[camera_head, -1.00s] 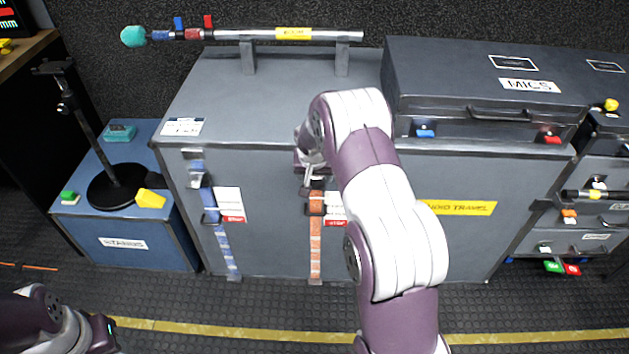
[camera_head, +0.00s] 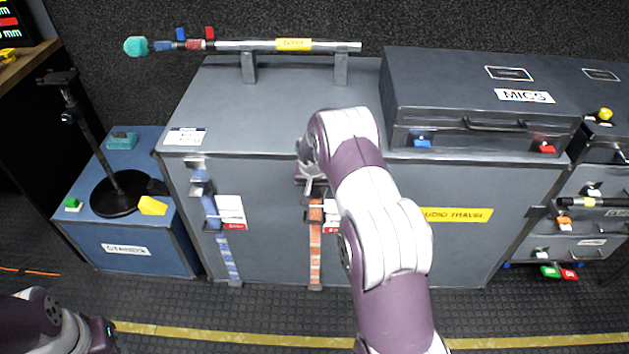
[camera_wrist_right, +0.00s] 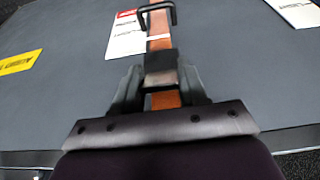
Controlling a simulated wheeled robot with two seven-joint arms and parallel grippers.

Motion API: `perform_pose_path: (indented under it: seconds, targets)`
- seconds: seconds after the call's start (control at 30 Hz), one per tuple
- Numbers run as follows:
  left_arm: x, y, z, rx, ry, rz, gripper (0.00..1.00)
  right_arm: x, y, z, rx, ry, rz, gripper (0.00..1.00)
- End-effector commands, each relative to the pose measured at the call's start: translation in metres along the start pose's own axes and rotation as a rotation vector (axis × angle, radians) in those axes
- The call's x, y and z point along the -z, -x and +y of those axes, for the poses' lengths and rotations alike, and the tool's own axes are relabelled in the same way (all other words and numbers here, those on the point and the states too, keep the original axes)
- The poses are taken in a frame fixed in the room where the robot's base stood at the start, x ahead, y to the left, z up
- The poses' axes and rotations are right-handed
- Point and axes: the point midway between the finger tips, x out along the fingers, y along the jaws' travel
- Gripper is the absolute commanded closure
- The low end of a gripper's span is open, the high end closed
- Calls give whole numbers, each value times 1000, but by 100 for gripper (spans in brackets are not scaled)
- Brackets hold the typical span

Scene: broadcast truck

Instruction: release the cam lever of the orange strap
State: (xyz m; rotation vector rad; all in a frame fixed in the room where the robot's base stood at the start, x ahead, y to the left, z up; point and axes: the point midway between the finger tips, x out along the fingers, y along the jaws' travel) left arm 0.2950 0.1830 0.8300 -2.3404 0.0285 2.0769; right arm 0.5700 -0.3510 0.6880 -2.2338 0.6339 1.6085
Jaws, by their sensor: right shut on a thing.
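The orange strap (camera_head: 315,260) runs down the front of the large grey case (camera_head: 440,255). It also shows in the right wrist view (camera_wrist_right: 160,25). My right gripper (camera_head: 313,190) is at the strap's upper part. In the right wrist view its fingers (camera_wrist_right: 160,88) are closed from both sides on a dark, metal-faced piece that looks like the cam lever (camera_wrist_right: 160,65). A black loop (camera_wrist_right: 158,14) stands across the strap, apart from the fingers. My left arm's end (camera_head: 95,335) is at the bottom left, far from the strap; its fingers cannot be made out.
A blue strap (camera_head: 228,255) hangs left of the orange one. White-and-red tags (camera_head: 231,212) sit beside the straps. A MICS case (camera_head: 435,85) and a boom pole (camera_head: 350,46) lie on top. A blue case (camera_head: 165,250) with a stand is at left.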

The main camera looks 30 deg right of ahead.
Motion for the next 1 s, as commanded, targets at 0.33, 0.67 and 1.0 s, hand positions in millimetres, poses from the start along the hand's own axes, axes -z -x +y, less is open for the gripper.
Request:
perform_pose_path:
  seconds: [0.33, 0.67, 1.0]
  targets:
    - [3, 26, 0, 0, 0, -1, 57, 5, 3, 0, 3, 0, -119, 88]
    - [3, 26, 0, 0, 0, 0, 57, 5, 3, 0, 3, 0, -118, 32]
    - [3, 28, 0, 0, 0, 0, 57, 8, 24, 0, 3, 0, -116, 32]
